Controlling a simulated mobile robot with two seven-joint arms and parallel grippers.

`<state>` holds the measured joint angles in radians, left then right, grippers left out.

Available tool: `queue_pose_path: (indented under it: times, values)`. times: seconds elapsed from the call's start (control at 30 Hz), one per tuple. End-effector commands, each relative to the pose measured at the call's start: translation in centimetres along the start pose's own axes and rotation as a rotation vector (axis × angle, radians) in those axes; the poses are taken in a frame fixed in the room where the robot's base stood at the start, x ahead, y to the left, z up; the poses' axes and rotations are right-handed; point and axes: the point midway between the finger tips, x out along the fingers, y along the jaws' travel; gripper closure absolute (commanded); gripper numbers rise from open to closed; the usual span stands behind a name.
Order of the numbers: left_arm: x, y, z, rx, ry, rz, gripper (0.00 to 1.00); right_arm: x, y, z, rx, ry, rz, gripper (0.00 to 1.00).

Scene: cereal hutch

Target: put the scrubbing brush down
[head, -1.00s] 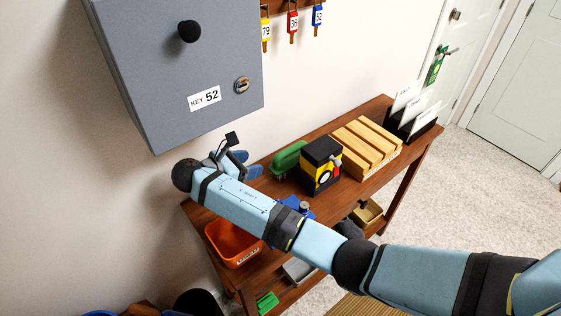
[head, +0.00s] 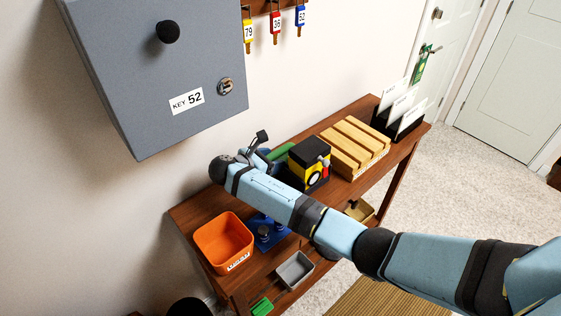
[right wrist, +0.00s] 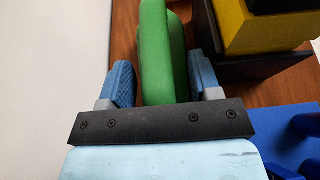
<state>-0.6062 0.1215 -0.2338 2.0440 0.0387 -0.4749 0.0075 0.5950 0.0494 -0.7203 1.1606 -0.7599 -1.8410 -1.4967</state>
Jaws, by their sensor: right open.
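The green scrubbing brush (head: 283,150) is on the table top beside the black and yellow box, partly hidden by my right arm in the head view. In the right wrist view, the brush (right wrist: 160,45) reaches in between the two blue fingers of my right gripper (right wrist: 162,82). The fingers are open, one on each side of it, with a narrow gap on the left. The right gripper (head: 266,155) is low over the table in the head view. The bristles are not visible. My left gripper is not in view.
The black and yellow box (head: 309,162) stands close to the right of the brush, with a slatted wooden block (head: 353,145) beyond. An orange bin (head: 222,242) and a blue item (head: 268,232) are nearer. The grey key cabinet (head: 155,80) hangs above left.

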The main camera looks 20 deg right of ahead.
Motion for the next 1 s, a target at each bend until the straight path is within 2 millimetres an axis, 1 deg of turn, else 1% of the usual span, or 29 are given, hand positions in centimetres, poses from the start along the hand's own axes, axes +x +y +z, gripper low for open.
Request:
queue_pose_path:
  times: [0.17, 0.2, 0.27, 0.3, 0.37, 0.4, 0.47, 0.63, 0.73, 0.87, 1.0]
  values:
    - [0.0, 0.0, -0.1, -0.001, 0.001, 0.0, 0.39, 0.0, 0.0, 0.0, 0.0, 0.001, 0.0, 0.43]
    - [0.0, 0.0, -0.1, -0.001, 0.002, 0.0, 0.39, 0.0, 0.0, 0.0, 0.0, 0.0, 0.0, 0.52]
    - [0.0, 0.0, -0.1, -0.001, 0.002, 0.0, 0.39, 0.0, 0.0, 0.0, 0.0, 0.001, 0.0, 0.66]
    - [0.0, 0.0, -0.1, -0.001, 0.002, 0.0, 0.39, 0.0, 0.0, 0.0, 0.0, 0.0, 0.0, 0.75]
    - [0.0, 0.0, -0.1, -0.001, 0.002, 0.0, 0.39, 0.0, 0.0, 0.0, 0.0, 0.001, 0.0, 0.89]
    - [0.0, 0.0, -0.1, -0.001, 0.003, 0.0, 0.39, 0.0, 0.0, 0.0, 0.0, 0.001, 0.0, 0.98]
    - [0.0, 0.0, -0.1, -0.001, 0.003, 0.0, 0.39, 0.0, 0.0, 0.0, 0.0, 0.0, 0.0, 1.0]
    - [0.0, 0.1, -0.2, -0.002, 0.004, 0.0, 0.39, -0.1, 0.0, 0.0, 0.0, 0.0, 0.0, 1.0]
    - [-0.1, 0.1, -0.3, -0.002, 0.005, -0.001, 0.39, -0.2, 0.0, 0.6, 0.002, 0.0, 0.0, 1.0]
    - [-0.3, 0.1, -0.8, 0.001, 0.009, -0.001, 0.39, -1.0, 0.0, 2.5, 0.004, 0.0, 0.001, 1.0]
    - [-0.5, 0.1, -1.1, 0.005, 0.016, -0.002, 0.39, -2.2, 0.0, 5.2, 0.004, 0.0, 0.002, 1.0]
